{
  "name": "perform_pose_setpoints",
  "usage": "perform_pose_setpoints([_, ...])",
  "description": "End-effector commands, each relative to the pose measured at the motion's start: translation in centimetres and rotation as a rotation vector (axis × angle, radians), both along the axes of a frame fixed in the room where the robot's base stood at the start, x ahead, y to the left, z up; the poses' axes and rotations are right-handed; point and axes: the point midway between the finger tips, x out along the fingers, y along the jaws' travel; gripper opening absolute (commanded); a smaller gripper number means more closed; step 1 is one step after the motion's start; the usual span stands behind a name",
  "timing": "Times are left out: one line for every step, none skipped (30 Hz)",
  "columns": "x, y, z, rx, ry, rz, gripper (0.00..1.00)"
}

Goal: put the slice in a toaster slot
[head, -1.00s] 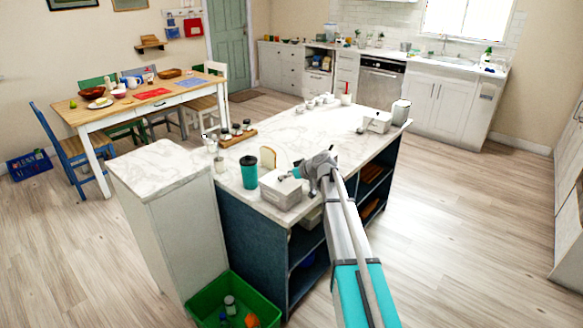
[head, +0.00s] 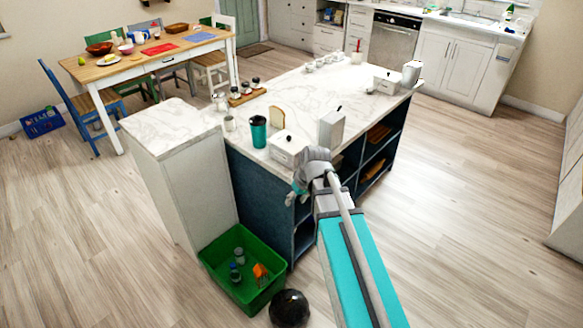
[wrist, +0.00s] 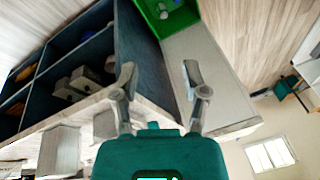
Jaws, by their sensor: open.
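The bread slice (head: 277,117) stands upright on the white marble island top (head: 305,95), behind a white box-shaped appliance with a dark knob (head: 289,150) that looks like a toaster. Its slots are too small to make out. A similar white appliance (head: 387,83) stands at the island's far right end. My gripper (head: 297,193) is in front of the island's near end, at or below the top's edge, apart from the slice. The wrist view shows its two fingers (wrist: 159,82) spread and empty. The slice is not visible in the wrist view.
A tall grey-white box (head: 331,128) stands right of the near appliance. A teal cup (head: 258,131) stands left of it. A wooden tray with jars (head: 247,95) is further back. A green crate (head: 243,270) and a dark glossy ball (head: 289,308) are below. The right floor is clear.

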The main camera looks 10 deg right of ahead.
Motion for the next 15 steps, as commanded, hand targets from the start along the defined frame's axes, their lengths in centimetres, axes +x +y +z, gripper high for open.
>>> perform_pose_setpoints([-3.0, 0.0, 0.5, -0.04, 0.042, -0.034, 0.58])
perform_pose_setpoints([-4.1, -0.2, 0.5, -0.064, 0.065, -0.059, 0.58])
perform_pose_setpoints([-5.5, -0.4, 0.6, -0.094, 0.094, -0.089, 0.58])
perform_pose_setpoints([-6.4, -0.5, 0.6, -0.116, 0.111, -0.11, 0.58])
perform_pose_setpoints([-7.2, -0.7, 0.7, -0.135, 0.127, -0.129, 0.58])
perform_pose_setpoints([-8.0, -0.9, 0.8, -0.156, 0.143, -0.153, 0.58])
perform_pose_setpoints([-8.6, -1.0, 0.8, -0.171, 0.154, -0.167, 0.58])
perform_pose_setpoints([-9.0, -1.2, 0.9, -0.183, 0.163, -0.18, 0.58])
perform_pose_setpoints([-9.5, -1.3, 0.9, -0.196, 0.172, -0.197, 0.58])
perform_pose_setpoints([-9.7, -1.4, 0.9, -0.204, 0.176, -0.206, 0.58])
perform_pose_setpoints([-9.9, -1.4, 0.9, -0.209, 0.18, -0.212, 0.58])
perform_pose_setpoints([-10.1, -1.5, 0.9, -0.215, 0.184, -0.217, 0.58])
perform_pose_setpoints([-10.1, -1.5, 0.9, -0.217, 0.186, -0.22, 0.58])
perform_pose_setpoints([-10.1, -1.5, 0.9, -0.219, 0.186, -0.222, 0.58])
perform_pose_setpoints([-10.1, -1.5, 0.9, -0.219, 0.187, -0.222, 0.58])
